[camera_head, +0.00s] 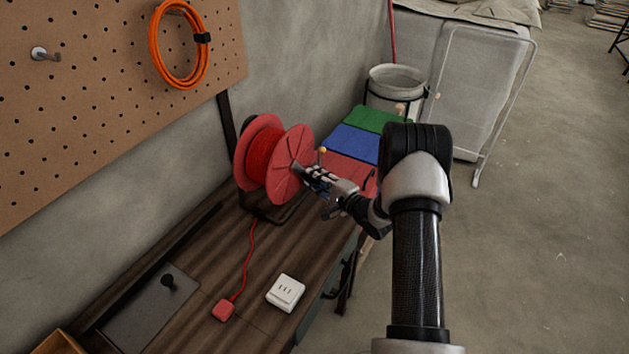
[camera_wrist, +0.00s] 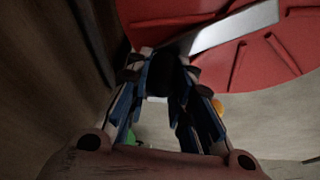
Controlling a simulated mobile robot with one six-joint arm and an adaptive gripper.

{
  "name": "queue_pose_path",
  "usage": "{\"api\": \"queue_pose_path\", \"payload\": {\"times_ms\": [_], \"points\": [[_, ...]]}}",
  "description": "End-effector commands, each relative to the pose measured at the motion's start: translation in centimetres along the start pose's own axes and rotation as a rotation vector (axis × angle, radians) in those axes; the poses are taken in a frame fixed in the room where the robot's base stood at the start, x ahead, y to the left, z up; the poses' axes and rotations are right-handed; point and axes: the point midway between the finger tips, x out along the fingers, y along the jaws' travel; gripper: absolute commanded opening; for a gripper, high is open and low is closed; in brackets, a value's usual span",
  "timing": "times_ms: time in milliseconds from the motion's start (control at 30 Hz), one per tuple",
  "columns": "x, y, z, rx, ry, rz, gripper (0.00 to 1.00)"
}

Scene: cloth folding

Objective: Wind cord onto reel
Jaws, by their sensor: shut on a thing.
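A red reel (camera_head: 290,168) stands upright on a dark frame on the wooden bench, with red cord (camera_head: 262,158) wound around its drum. A loose length of cord (camera_head: 248,262) runs from the reel's underside down over the bench to a red plug (camera_head: 223,310). My gripper (camera_head: 306,172) is at the right face of the reel.
A white socket (camera_head: 286,292) sits on the bench right of the plug. A dark plate with a knob (camera_head: 150,308) lies at the left. Pegboard (camera_head: 110,80) with orange cable hangs on the wall.

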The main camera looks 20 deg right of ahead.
Motion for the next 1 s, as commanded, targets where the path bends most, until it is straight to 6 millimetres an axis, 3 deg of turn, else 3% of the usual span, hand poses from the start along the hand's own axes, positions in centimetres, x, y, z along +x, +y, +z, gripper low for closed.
{"api": "queue_pose_path", "payload": {"times_ms": [33, 533, 567, 867, 1000], "points": [[0.12, -0.91, 0.11, -0.007, -0.007, -0.016, 0.0], [0.19, -0.85, 0.32, -0.008, -0.014, -0.012, 0.0], [0.19, -0.84, 0.34, -0.008, -0.015, -0.012, 0.22], [0.14, -0.59, 0.21, -0.005, -0.01, -0.008, 0.42], [0.11, -0.5, 0.15, -0.004, -0.008, -0.006, 0.42]]}}
